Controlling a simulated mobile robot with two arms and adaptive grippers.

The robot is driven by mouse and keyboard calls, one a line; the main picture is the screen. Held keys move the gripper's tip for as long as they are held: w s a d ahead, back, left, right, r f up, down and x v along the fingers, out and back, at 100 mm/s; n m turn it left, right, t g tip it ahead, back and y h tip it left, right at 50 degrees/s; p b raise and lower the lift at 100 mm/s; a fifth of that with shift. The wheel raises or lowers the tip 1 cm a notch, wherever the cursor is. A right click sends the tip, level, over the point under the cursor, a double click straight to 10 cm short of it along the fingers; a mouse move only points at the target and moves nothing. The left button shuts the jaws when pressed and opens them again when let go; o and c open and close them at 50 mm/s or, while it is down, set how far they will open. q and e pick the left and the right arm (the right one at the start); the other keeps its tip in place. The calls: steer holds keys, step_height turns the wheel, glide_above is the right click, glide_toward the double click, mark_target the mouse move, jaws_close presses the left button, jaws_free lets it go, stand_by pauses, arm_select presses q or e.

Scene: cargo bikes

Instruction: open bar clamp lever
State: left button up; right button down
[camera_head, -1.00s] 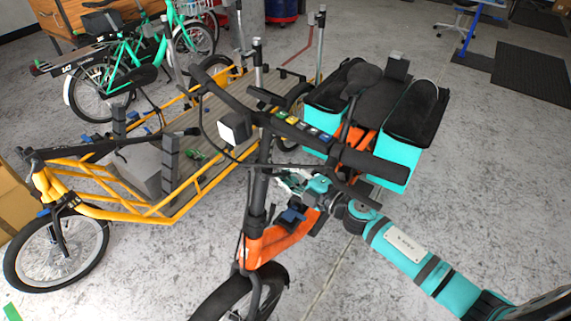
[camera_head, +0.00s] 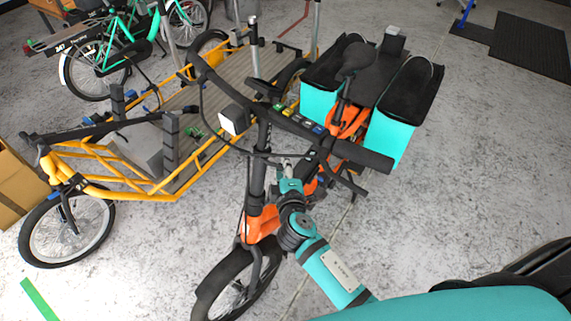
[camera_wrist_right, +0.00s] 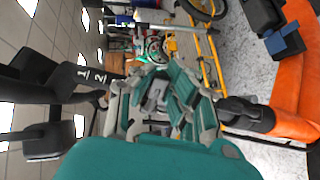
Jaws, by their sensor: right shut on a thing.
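The orange bike's black handlebar stem (camera_head: 257,150) stands upright in the head view. In the right wrist view the stem (camera_wrist_right: 90,86) lies sideways, with the numbers 1 and 2 on it, and meets the orange frame at right. My right gripper (camera_head: 289,168) is close beside the stem, below the handlebar. In the wrist view its teal and grey fingers (camera_wrist_right: 163,95) are closed around a small part at the stem, which looks like the bar clamp lever. The fingers hide most of the lever, so its angle cannot be told. My left gripper is out of view.
The handlebar (camera_head: 300,128) spans above my right gripper, with cables hanging near it. A white headlight (camera_head: 233,121) is at left. Teal panniers (camera_head: 391,138) flank the bike's rear. A yellow cargo bike (camera_head: 120,187) stands at left.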

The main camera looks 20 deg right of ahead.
steer(key=shift+s+a+m+h, duration=0.15)
steer(key=shift+m+h, duration=0.15)
steer(key=shift+h, duration=0.2)
steer(key=c, duration=1.2)
jaws_free()
steer(key=shift+c, duration=0.2)
steer(key=v, duration=1.2)
steer(key=shift+r, duration=0.2)
